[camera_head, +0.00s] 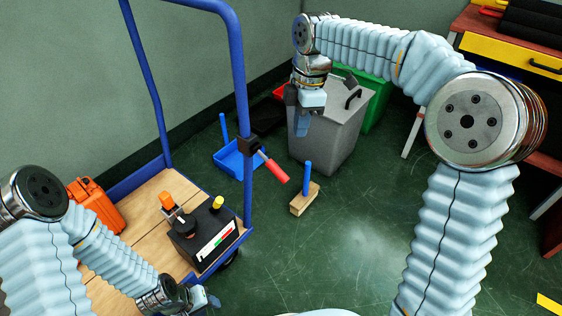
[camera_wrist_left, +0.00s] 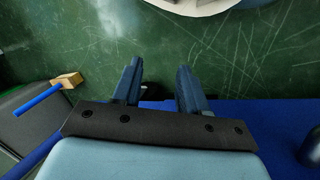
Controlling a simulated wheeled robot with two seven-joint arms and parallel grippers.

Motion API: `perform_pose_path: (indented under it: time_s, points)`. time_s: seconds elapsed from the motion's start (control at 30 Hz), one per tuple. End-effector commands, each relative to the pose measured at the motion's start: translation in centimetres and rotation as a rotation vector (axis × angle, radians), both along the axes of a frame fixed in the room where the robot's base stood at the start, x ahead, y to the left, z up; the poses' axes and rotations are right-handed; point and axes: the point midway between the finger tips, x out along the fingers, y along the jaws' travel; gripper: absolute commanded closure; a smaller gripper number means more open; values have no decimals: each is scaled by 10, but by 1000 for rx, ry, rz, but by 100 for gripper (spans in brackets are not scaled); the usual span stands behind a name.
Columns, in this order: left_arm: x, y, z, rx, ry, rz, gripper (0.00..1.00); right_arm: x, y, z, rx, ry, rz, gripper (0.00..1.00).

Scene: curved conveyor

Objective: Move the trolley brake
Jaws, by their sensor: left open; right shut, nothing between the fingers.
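The trolley brake is a lever with a red grip (camera_head: 273,168), fixed by a black clamp (camera_head: 249,145) to the blue post of the trolley (camera_head: 243,90). The lever slopes down to the right, and no gripper touches it. My left gripper (camera_head: 203,300) is low at the bottom of the head view, by the trolley's near edge and well below the lever. In the left wrist view its fingers (camera_wrist_left: 158,86) are apart with nothing between them. My right gripper (camera_head: 302,125) is shut and empty, pointing down in front of the grey bin, above and right of the lever.
A black control box (camera_head: 207,233) and an orange case (camera_head: 97,205) stand on the trolley's wooden deck. A blue dustpan (camera_head: 232,160), a grey bin (camera_head: 335,135), a green bin (camera_head: 376,105) and a wooden block broom (camera_head: 304,199) are on the floor. Floor right of the broom is clear.

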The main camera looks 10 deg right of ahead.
Motion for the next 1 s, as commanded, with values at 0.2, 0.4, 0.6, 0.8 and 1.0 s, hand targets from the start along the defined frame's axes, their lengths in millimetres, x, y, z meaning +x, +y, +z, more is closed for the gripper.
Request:
perform_pose_path:
  time_s: [0.2, 0.4, 0.6, 0.8, 1.0]
  points:
    - [-1, -3, 9, -4, 2, -5, 57, 0, -3, 36, 0, 0, 1, 100]
    - [-2, -4, 11, -5, 3, -7, 57, 0, -5, 46, 0, 1, 1, 100]
    - [-1, -4, 10, -5, 3, -7, 57, 0, -5, 46, 0, 1, 1, 100]
    - [-1, -4, 10, -5, 3, -7, 57, 0, -5, 46, 0, 1, 1, 100]
    - [-1, -4, 10, -5, 2, -7, 57, 0, -5, 46, 0, 1, 1, 100]
